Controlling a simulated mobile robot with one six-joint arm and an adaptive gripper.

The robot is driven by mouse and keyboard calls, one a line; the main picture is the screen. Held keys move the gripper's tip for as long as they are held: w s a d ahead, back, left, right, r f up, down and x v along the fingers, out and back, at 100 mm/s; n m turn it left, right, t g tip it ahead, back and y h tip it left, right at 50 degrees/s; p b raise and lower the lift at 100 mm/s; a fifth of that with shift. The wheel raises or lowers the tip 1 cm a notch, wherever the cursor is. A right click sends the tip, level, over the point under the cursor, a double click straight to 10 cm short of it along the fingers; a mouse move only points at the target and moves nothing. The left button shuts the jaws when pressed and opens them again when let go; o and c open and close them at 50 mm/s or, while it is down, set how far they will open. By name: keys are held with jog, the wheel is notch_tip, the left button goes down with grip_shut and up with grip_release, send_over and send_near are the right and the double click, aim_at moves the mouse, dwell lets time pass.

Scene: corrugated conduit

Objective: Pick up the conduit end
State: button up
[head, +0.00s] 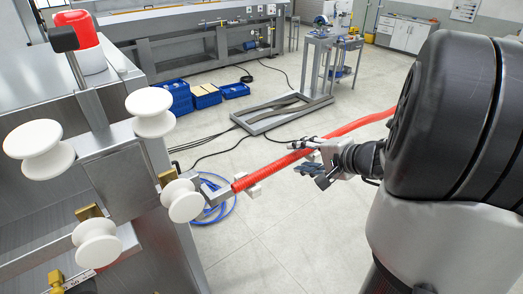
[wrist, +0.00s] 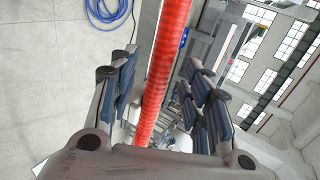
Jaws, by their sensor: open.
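The red corrugated conduit (head: 277,166) runs slantwise from a metal fitting by the white rollers toward the upper right, passing behind my arm. Its near end (head: 239,185) sits at that grey metal fitting (head: 212,195). My gripper (head: 312,160) is at the conduit, some way along from this end. In the wrist view the conduit (wrist: 167,62) passes between the blue-padded fingers of my gripper (wrist: 163,88), with gaps on both sides. The gripper is open. The conduit's far end is not identifiable.
White rollers (head: 40,149) stick out from a grey machine at the left. A blue coiled hose (head: 218,210) lies on the floor below the fitting. Blue bins (head: 173,97), a low metal frame (head: 283,113) and a cart (head: 331,62) stand farther back.

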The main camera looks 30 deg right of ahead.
jog(key=shift+w+f, duration=0.15)
jog(key=shift+w, duration=0.1)
jog(key=shift+s, duration=0.1)
jog(key=shift+c, duration=0.4)
jog(key=c, duration=0.8)
